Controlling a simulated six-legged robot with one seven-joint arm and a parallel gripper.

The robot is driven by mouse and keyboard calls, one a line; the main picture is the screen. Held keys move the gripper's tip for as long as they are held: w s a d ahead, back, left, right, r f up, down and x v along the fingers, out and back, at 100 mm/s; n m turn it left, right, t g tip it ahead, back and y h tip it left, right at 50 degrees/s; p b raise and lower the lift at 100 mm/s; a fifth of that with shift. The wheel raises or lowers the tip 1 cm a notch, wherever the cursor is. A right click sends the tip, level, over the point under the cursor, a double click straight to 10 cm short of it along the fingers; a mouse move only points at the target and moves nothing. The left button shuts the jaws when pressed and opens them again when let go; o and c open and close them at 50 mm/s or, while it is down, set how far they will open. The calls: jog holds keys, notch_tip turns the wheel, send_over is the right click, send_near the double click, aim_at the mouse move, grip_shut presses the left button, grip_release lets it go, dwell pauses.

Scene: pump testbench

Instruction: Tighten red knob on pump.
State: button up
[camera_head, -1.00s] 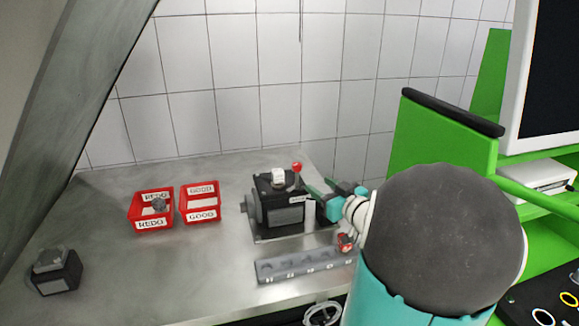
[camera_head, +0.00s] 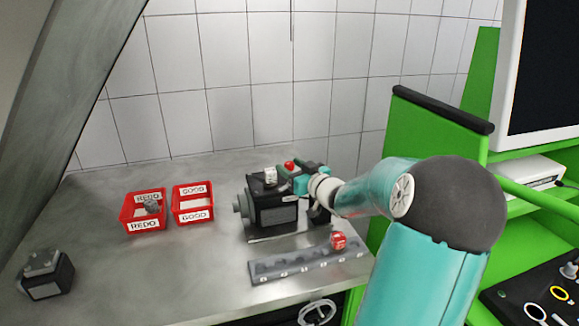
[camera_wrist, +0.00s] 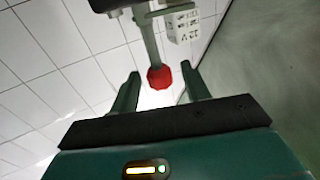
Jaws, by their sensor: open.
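The pump (camera_head: 272,212) is a dark block on the metal table, with a white labelled part on top. Its red knob (camera_head: 290,166) shows at the upper right of the pump, right beside my gripper (camera_head: 302,176). In the wrist view the red knob (camera_wrist: 160,77) sits at the end of a grey stem, between the two teal fingers of my gripper (camera_wrist: 159,90). The fingers are apart, with a gap on each side of the knob. I cannot tell how deep the knob lies between them.
A red REDO bin (camera_head: 144,212) holding a grey part and a red GOOD bin (camera_head: 193,204) stand left of the pump. A grey slotted rack (camera_head: 305,262) with a red-and-white item (camera_head: 338,241) lies in front. A second dark device (camera_head: 45,273) is at far left.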

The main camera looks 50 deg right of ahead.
jog(key=shift+w+d, duration=0.1)
jog(key=shift+w, duration=0.5)
jog(key=c, duration=1)
jog(key=shift+o, duration=0.2)
